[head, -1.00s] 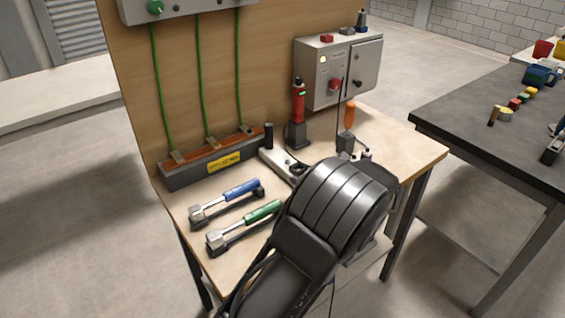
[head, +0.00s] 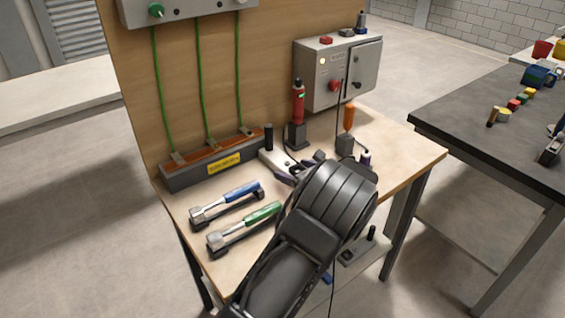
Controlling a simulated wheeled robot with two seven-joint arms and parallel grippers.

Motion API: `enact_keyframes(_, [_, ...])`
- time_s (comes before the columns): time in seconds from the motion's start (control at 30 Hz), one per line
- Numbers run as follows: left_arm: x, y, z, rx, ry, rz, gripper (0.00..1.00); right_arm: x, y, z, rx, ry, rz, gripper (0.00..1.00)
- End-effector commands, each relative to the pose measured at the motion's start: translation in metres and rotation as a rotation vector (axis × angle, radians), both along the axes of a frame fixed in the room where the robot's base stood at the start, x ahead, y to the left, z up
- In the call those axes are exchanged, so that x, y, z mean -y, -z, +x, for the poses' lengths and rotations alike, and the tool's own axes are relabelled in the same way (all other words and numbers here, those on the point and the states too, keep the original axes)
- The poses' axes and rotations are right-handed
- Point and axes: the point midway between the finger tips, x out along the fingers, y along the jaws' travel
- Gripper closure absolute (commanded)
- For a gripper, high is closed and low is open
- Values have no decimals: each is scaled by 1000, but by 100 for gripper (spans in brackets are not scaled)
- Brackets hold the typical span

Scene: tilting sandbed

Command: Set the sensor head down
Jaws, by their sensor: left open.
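My left arm comes in from the bottom, and its dark wrist covers the front right of the wooden bench (head: 400,160). My left gripper (head: 302,168) is mostly hidden behind that wrist. Its dark fingertips show apart, over a pale grey plate (head: 272,160) with a black post. I cannot single out the sensor head with certainty. A red handheld device (head: 298,103) with a small green display stands upright in a dark holder. An orange-handled tool (head: 349,118) stands in a dark block to its right. My right gripper is not in view.
Blue-handled (head: 240,191) and green-handled (head: 262,214) tools rest in cradles at front left. A grey rail (head: 190,178) with green cables lies along the backboard. A grey control box (head: 322,80) stands behind. The bench's right end is clear. A thin dark cable hangs near my wrist.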

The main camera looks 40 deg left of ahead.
Motion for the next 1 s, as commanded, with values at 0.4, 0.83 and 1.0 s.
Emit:
enact_keyframes(0.4, [-30,13,11,0,0,1,20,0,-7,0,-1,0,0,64])
enact_keyframes(0.83, [-30,13,10,0,0,0,20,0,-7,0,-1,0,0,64])
enact_keyframes(1.0, [-30,13,10,0,0,0,31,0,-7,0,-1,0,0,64])
